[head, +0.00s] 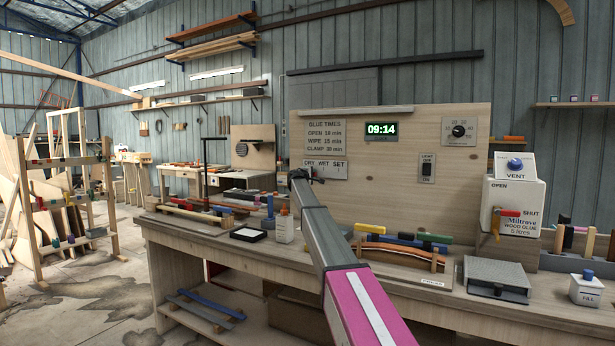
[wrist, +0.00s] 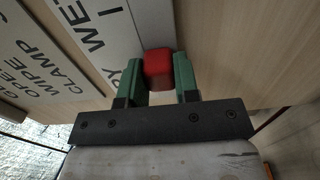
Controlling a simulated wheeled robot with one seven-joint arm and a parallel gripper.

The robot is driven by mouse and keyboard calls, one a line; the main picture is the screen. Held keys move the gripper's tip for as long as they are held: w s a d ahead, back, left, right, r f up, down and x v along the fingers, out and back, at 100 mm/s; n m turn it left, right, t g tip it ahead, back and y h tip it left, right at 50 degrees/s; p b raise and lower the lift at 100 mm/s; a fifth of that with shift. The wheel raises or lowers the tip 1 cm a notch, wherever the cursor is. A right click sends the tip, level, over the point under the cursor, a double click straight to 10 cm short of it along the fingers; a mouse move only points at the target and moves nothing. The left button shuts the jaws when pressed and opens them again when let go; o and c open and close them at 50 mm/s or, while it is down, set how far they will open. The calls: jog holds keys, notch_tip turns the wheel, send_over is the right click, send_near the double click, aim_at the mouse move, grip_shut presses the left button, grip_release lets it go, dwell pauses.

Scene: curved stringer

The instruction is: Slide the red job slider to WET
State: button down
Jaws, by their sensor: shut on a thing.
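The red job slider (wrist: 158,68) is a small red block standing on the white strip beside the lettering in the wrist view. My gripper (wrist: 158,78) has a green finger on each side of it and is shut on it. The DRY WET SET label plate (head: 325,168) is on the wooden board in the head view. In the wrist view, this plate (wrist: 92,38) shows "WE" and part of DRY; the rest is cut off or hidden. The slider is close to the end of DRY, below WET. In the head view my gripper (head: 298,180) is at the plate's lower left, hiding the slider.
The glue times sign (head: 325,134) is just above the label plate. A clock (head: 381,129), a switch (head: 428,168) and a dial (head: 459,130) are on the board to the right. On the bench (head: 455,306) stand a glue bottle (head: 284,226) and clamped curved strips (head: 400,253).

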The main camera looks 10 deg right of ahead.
jog(key=s+d, duration=0.1)
jog(key=d, duration=0.1)
jog(key=s+d, duration=0.2)
jog(key=shift+s+d, duration=0.15)
jog(key=c, duration=0.8)
grip_release()
jog(key=shift+c, duration=0.2)
send_near(324, 174)
jog(key=v, duration=0.4)
